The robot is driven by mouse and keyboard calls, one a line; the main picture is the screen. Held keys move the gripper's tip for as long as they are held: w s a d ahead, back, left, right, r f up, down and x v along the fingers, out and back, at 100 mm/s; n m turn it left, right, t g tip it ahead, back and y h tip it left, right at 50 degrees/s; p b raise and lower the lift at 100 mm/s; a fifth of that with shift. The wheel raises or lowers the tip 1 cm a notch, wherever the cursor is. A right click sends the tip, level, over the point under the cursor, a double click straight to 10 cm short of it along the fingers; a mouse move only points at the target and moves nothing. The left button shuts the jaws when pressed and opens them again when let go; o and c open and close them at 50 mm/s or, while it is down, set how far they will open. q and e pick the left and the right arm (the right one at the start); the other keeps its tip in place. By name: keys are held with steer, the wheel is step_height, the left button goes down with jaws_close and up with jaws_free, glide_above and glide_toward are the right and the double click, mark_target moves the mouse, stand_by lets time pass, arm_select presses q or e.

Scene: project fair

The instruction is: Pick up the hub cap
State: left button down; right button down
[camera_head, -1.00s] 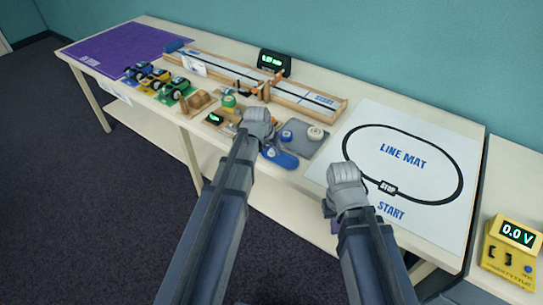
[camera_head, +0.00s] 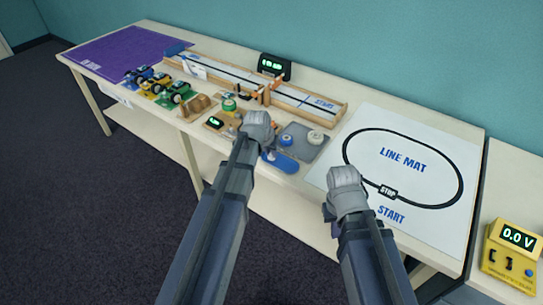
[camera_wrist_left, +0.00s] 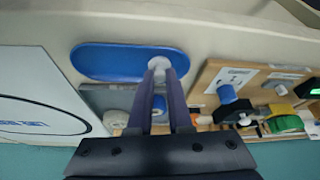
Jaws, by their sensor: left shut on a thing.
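The hub cap (camera_wrist_left: 159,62) shows in the left wrist view as a small pale grey-white round piece between the fingertips. My left gripper (camera_wrist_left: 162,76) is shut on it, in front of the right part of a blue oval dish (camera_wrist_left: 108,62); how far above the dish it is I cannot tell. In the head view my left gripper (camera_head: 258,119) is over the table near the blue dish (camera_head: 283,162); its hand hides the cap and the fingertips. My right gripper (camera_head: 346,178) is near the front edge of the line mat; its fingers are hidden.
A grey tray (camera_head: 301,153) with a blue-hubbed wheel and a white wheel lies beside the dish. A wooden board with parts and a green roll (camera_head: 229,104) is to the left. A long wooden track (camera_head: 222,75) runs behind. The line mat (camera_head: 400,157) lies right, flat and clear.

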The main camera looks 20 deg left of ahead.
arm_select(q)
step_height(320, 180, up, 10)
steer(key=p, duration=1)
